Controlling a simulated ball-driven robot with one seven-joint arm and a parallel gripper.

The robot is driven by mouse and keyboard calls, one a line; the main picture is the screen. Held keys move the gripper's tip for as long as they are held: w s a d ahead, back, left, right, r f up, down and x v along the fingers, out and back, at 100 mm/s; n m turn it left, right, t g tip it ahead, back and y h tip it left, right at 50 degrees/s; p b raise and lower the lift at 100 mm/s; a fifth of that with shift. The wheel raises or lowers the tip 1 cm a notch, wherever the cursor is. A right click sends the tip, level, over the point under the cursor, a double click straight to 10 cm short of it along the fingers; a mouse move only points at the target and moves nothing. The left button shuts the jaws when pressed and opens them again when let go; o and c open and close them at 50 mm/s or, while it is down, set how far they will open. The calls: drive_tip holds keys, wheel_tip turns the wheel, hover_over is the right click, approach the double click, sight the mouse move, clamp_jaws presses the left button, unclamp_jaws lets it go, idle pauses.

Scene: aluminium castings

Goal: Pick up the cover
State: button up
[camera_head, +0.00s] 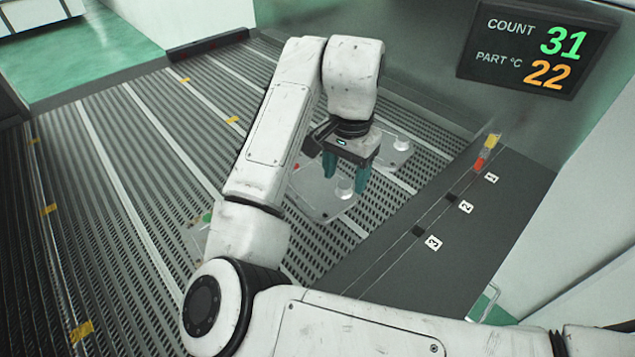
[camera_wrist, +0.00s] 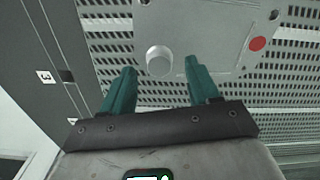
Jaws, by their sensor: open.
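A flat grey cover (camera_head: 319,194) with a raised round knob (camera_head: 345,188) lies on the slatted conveyor in the head view. In the wrist view the same cover (camera_wrist: 200,30) shows its knob (camera_wrist: 159,60) and a red dot. My gripper (camera_head: 346,180) is open above the cover, close to the knob. In the wrist view its two teal fingers (camera_wrist: 159,80) point toward the knob, one on each side of its line, with nothing between them. Part of the cover is hidden behind my arm in the head view.
Another cover (camera_head: 398,149) with a knob lies farther back. A partly hidden plate with a green mark (camera_head: 207,217) lies at the left of my arm. A dark ledge (camera_head: 455,230) with numbered labels runs along the right. A display (camera_head: 535,50) hangs on the back wall.

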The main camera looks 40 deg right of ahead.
wheel_tip(320, 180, down, 2)
clamp_jaws()
idle(0.7)
